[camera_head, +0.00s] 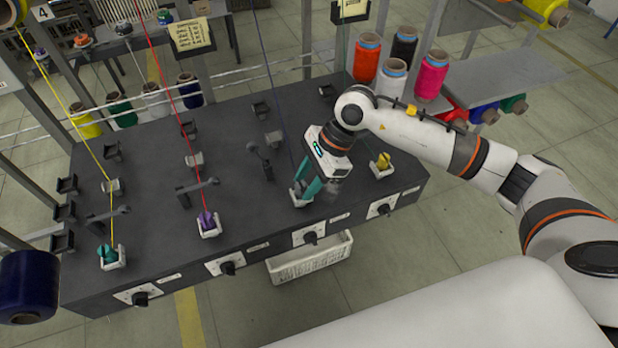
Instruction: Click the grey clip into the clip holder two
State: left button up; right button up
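My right gripper (303,193) reaches down with teal fingers to the third white seat (301,201) from the left on the dark winding table's front row. The fingers hide what is in that seat, and I cannot tell whether they hold anything. No single grey clip or clip holder two can be told apart for sure. Light grey clip-like parts stand mid-table at the left (112,187), centre (193,160) and right (273,138). Small dark holders (188,130) stand behind them. My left gripper is out of view.
The other front seats hold a teal bobbin (108,252), a purple bobbin (208,220) and a yellow bobbin (383,159). Taut threads cross above the table. Dark levers (259,157) stick up from it. Coloured spools (432,75) stand behind right. A white bin (310,262) is below the front.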

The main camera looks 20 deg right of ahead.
grip_shut()
jog(key=shift+r+p, duration=0.95)
jog(key=shift+r, duration=1.35)
